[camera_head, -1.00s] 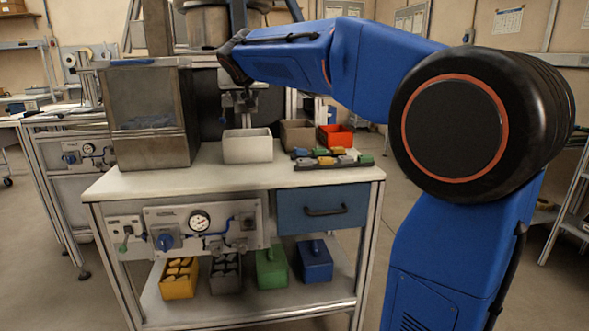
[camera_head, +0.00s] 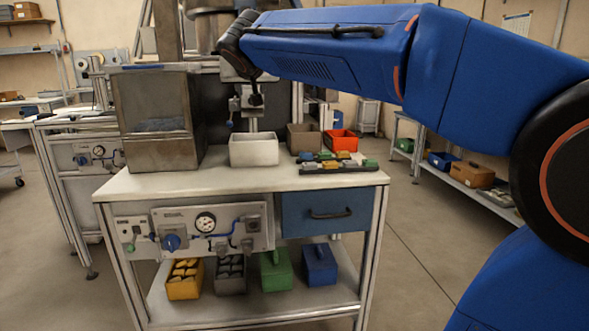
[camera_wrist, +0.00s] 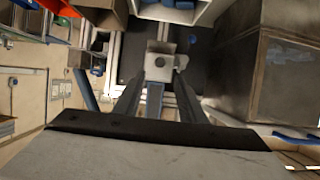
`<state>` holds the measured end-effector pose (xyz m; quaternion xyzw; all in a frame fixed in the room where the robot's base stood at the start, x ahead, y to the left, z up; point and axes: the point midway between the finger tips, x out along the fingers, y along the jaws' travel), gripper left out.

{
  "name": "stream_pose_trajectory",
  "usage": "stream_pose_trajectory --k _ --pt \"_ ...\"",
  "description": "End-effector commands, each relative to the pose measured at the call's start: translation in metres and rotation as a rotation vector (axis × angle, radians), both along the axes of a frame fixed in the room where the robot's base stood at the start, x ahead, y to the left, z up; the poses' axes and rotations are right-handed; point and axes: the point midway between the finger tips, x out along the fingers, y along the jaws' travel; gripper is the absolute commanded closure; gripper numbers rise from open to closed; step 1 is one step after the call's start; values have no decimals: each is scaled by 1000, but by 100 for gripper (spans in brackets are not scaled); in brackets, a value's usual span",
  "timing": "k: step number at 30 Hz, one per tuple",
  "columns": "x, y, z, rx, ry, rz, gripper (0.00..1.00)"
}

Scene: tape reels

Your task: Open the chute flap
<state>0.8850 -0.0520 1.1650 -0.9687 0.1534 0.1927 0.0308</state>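The steel hopper (camera_head: 205,22) stands above and behind the bench, partly hidden by my arm. A grey plate (camera_head: 232,73) shows below it behind my wrist; I cannot tell whether it is the chute flap. In the head view my gripper is mostly hidden behind my wrist. In the wrist view, the dark fingers of my gripper (camera_wrist: 162,90) appear spread apart with nothing between them. A pale grey panel (camera_wrist: 160,160) with a black edge fills the bottom of that view, very close; I cannot tell whether it is the flap. Contact is not clear.
A white bin (camera_head: 254,150) stands on the bench top (camera_head: 225,180) below my wrist. A steel box with a clear front (camera_head: 155,115) stands left. A brown bin (camera_head: 303,138), a red bin (camera_head: 341,141) and a tray of small parts (camera_head: 335,167) are to the right.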

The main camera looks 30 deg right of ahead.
Motion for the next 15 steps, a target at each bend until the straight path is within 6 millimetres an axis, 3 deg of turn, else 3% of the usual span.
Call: stream_pose_trajectory --k 9,15 --pt "-46 15 20 -1 -2 2 63" --pt "-63 3 -8 -7 59 4 63"
